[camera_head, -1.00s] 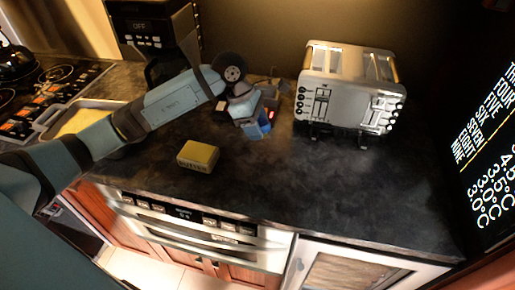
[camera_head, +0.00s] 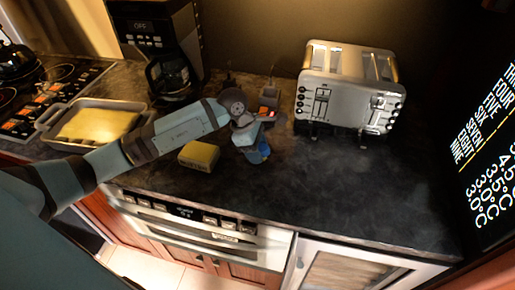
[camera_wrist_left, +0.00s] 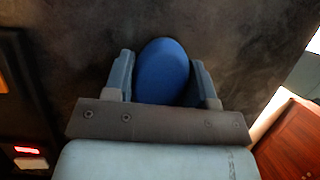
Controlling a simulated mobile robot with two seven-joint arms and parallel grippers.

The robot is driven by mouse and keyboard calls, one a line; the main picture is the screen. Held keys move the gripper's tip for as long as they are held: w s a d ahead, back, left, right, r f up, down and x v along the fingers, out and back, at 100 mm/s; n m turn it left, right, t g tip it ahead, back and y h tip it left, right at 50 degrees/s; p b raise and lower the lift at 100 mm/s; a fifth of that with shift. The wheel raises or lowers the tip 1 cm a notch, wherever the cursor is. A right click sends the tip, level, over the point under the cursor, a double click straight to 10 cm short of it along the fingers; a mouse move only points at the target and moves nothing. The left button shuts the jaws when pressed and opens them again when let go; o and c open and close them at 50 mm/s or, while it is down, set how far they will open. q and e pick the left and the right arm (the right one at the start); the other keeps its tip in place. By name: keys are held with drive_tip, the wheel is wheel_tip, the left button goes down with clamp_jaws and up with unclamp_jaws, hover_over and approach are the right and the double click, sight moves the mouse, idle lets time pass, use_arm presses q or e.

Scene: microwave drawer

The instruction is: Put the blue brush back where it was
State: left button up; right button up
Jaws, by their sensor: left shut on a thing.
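The blue brush (camera_head: 264,149) is at the end of my left gripper (camera_head: 256,150), over the dark counter between the yellow block and the toaster. In the left wrist view the brush shows as a smooth blue oval (camera_wrist_left: 162,72) between the two fingers of my left gripper (camera_wrist_left: 162,80), which is shut on it. Its lower part is hidden by the gripper. I cannot tell whether the brush touches the counter. My right gripper is in neither view.
A yellow block (camera_head: 199,155) lies left of the gripper. A silver toaster (camera_head: 349,88) stands to the right. A small dark device with a red light (camera_head: 270,113) is behind the gripper. A baking tray (camera_head: 48,128) and coffee machine (camera_head: 158,35) are at left. The counter's front right (camera_head: 370,195) is clear.

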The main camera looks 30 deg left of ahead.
use_arm(q)
drive_tip(key=o, duration=0.6)
drive_tip(key=shift+f, duration=0.15)
drive_tip(key=shift+c, duration=0.2)
drive_tip(key=o, duration=0.4)
drive_tip(key=shift+c, duration=0.2)
drive_tip(key=shift+o, duration=0.4)
drive_tip(key=shift+a+r, duration=0.1)
drive_tip(key=shift+r, duration=0.3)
drive_tip(key=v, duration=1.1)
drive_tip(key=shift+r+b, duration=0.3)
drive_tip(key=shift+a, duration=0.1)
